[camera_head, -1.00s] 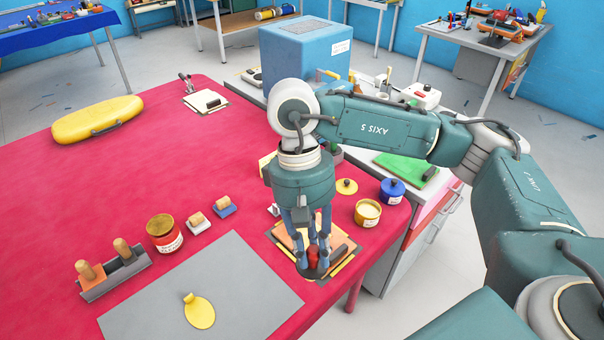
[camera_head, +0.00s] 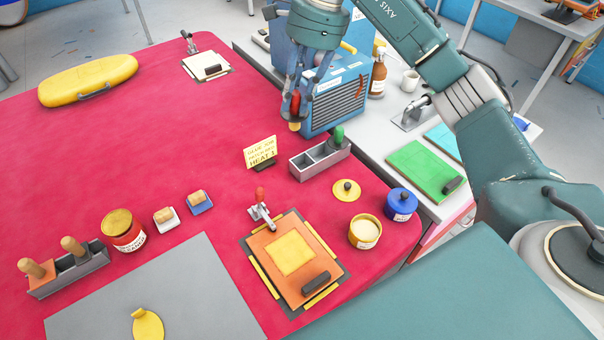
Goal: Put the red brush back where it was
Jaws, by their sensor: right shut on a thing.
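My right gripper (camera_head: 296,96) is shut on the red brush (camera_head: 295,104), which hangs upright with its pale tip down, above the far part of the red table. The grey brush holder (camera_head: 309,170) stands below and a little right of it. A green brush (camera_head: 338,135) stands in the holder's right part; the compartments to its left look empty. The brush's tip appears clear of the holder and the table. My left gripper is not in view.
A sign (camera_head: 260,152) stands just left of the holder, and a blue box with a grille (camera_head: 335,98) is behind it. A clamped orange board (camera_head: 296,278), a yellow lid (camera_head: 346,190) and an open cream pot (camera_head: 365,232) lie nearer. The table's middle is clear.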

